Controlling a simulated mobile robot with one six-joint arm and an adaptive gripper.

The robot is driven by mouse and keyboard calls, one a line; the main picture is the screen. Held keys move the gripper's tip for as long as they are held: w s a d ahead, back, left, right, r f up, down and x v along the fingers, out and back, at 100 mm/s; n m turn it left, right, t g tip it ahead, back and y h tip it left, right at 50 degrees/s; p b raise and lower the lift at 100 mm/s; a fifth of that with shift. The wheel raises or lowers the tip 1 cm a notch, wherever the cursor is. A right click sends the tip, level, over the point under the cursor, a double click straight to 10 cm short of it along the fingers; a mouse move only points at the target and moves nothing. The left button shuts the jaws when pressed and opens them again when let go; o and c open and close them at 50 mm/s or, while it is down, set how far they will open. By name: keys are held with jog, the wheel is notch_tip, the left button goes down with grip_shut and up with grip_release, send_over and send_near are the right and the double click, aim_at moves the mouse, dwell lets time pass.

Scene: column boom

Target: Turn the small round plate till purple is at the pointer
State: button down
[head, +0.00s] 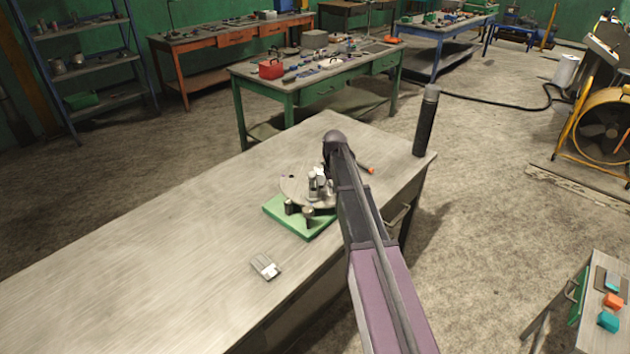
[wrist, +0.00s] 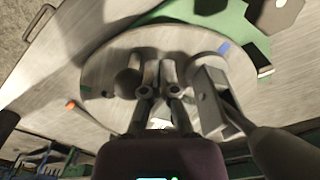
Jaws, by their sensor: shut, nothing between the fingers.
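The small round plate (head: 294,190) is grey and lies on a green base (head: 283,217) on the workbench. It also shows in the wrist view (wrist: 105,55), with a blue mark (wrist: 224,47) near its rim at the upper right. I make out no clearly purple mark. My gripper (wrist: 158,68) is shut and empty, with its fingertips over the plate; I cannot tell whether they touch it. In the head view my gripper (head: 318,186) and arm cover part of the plate. I cannot make out the pointer for certain.
A grey metal piece (head: 265,267) lies on the bench in front of the base. An orange-tipped item (head: 366,169) lies behind my arm. A dark upright cylinder (head: 426,122) stands at the bench's far right corner. The bench's left side is clear.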

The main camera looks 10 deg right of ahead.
jog(key=shift+w+d, duration=0.1)
jog(key=shift+d, duration=0.05)
dwell(0.3)
jog(key=shift+w+d, duration=0.1)
jog(key=shift+d, duration=0.55)
jog(key=shift+w+d, duration=0.1)
jog(key=shift+d, duration=0.05)
jog(key=shift+w+d, duration=0.25)
jog(key=shift+d, duration=0.45)
jog(key=shift+w+d, duration=0.1)
jog(key=shift+d, duration=0.1)
dwell(0.3)
jog(key=shift+w+d, duration=0.3)
jog(key=shift+d, duration=0.25)
jog(key=shift+w+d, duration=0.1)
jog(key=shift+d, duration=0.05)
dwell(0.3)
jog(key=shift+w+d, duration=0.45)
jog(key=shift+d, duration=0.15)
